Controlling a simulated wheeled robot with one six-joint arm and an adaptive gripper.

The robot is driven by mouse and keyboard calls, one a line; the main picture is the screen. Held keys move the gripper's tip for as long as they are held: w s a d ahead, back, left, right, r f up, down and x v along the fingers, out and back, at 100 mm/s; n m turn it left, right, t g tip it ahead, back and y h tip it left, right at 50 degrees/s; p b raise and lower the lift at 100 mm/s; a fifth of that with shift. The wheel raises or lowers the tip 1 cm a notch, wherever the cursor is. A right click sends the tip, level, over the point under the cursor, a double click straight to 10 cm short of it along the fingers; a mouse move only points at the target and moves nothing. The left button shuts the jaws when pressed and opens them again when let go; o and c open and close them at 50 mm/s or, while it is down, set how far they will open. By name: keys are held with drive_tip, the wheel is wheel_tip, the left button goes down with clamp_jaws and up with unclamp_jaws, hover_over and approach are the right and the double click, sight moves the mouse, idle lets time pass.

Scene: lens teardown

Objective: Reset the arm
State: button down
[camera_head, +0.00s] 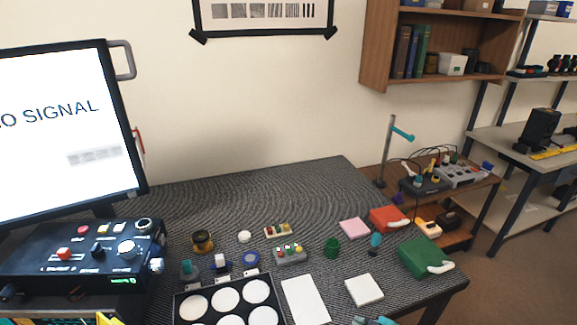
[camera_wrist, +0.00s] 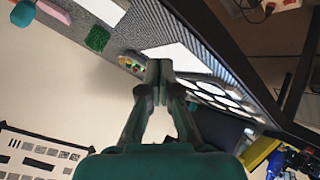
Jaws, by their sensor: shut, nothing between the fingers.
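My gripper (camera_wrist: 159,70) shows in the wrist view, its two dark fingers together at the tips with nothing between them. Its green body fills the bottom of that view. The wrist view is tilted, with the black ribbed table (camera_wrist: 150,22) across the top and the pale wall below it. The fingertips appear in front of the table's edge, near a small block with coloured knobs (camera_wrist: 131,63); no contact can be made out. In the head view I cannot make out the gripper for certain.
The table (camera_head: 290,185) has a clear back half. Its front holds a tray with white discs (camera_head: 228,300), a green box (camera_head: 425,257), a red box (camera_head: 388,219), a white pad (camera_head: 364,290) and small parts. A monitor (camera_head: 60,130) and control box (camera_head: 85,258) stand left.

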drive_tip(key=s+f+m+t+h, duration=0.2)
drive_tip(key=s+f+m, duration=0.15)
drive_tip(key=s, duration=0.65)
drive_tip(key=s+f+m+t+h, duration=0.1)
drive_tip(key=s+f+m, duration=0.3)
drive_tip(key=s, duration=0.7)
drive_tip(key=s+r+m+t, duration=0.1)
drive_tip(key=s+r+m, duration=0.1)
drive_tip(key=s+r, duration=0.4)
drive_tip(key=s+r+m+t+h, duration=0.1)
drive_tip(key=s+r+m+t, duration=0.1)
drive_tip(key=s+r, duration=0.5)
drive_tip(key=s+m, duration=0.1)
drive_tip(key=s, duration=0.4)
drive_tip(key=shift+s+d+r, duration=0.15)
drive_tip(key=shift+s, duration=0.1)
